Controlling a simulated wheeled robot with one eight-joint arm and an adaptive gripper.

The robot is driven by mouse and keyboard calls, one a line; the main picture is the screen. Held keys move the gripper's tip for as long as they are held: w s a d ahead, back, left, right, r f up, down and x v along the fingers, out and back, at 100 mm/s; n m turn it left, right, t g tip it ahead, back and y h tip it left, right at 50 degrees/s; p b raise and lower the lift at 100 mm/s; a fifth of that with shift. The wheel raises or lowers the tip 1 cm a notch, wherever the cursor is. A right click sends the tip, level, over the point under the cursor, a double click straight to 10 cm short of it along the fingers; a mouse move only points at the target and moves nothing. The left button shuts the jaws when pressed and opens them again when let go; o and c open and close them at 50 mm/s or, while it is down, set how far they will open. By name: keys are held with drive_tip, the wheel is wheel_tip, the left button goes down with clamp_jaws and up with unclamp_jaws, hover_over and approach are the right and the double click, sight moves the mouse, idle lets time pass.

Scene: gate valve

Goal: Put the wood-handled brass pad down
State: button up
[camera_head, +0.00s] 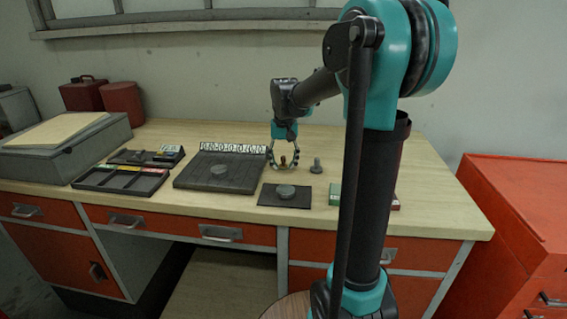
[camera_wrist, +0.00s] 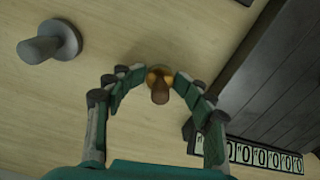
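The wood-handled brass pad (camera_wrist: 160,77) is between the two fingertips of my gripper (camera_wrist: 161,74) in the wrist view. Its brown handle points toward the camera, and its round brass base lies against the fingertips on both sides. In the head view the pad (camera_head: 283,161) shows small between the inward-curved fingers of my gripper (camera_head: 283,163), low over the bench top, behind a dark square mat. My gripper is shut on the pad. I cannot tell whether the pad's underside touches the wood.
A grey handled pad (camera_head: 316,166) stands just right of my gripper. A dark board (camera_head: 190,180) with a number strip (camera_head: 233,148) is left. The bench (camera_head: 225,210) is clear behind my gripper.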

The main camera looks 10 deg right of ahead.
sight(284, 157)
wheel_tip(284, 157, up, 13)
idle(0.8)
drive_tip(key=shift+s+d, duration=0.1)
drive_tip(key=shift+s, duration=0.05)
